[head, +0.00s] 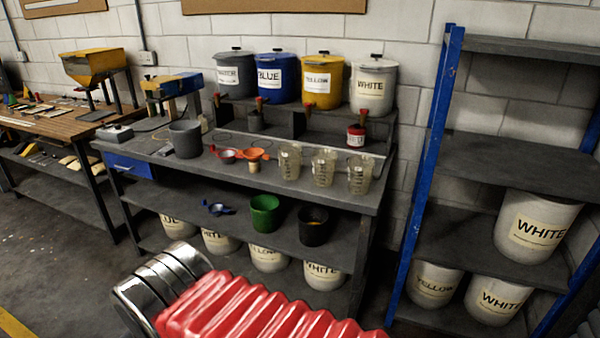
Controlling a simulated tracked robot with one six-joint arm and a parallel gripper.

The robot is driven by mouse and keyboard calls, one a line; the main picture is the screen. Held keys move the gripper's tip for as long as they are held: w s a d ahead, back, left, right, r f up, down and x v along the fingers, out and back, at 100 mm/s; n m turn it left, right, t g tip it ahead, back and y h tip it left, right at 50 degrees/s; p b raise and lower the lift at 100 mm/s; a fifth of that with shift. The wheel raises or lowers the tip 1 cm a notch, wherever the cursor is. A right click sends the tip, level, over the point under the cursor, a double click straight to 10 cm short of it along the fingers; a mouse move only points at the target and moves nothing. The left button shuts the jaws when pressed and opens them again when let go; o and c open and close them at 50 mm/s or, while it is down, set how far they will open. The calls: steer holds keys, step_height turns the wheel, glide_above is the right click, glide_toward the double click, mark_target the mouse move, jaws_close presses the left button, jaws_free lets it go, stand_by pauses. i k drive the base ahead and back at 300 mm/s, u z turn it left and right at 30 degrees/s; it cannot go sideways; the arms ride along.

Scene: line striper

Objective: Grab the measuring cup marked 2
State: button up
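Three clear, yellowish measuring cups stand upright in a row near the right end of the grey workbench top: a left cup (290,162), a middle cup (323,167) and a right cup (359,174). They have dark markings on their sides, but these are too small to read, so I cannot tell which one is marked 2. Part of my own body, red ribbed and chrome, fills the bottom middle of the head view.
Labelled drums, including a blue one (276,79), line the raised rack. A blue-framed shelf (424,170) rises at right. Floor at lower left is clear.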

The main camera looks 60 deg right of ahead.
mark_target(324, 160)
steer(key=u, duration=0.55)
steer(key=i, duration=1.15)
steer(key=z, duration=2.65)
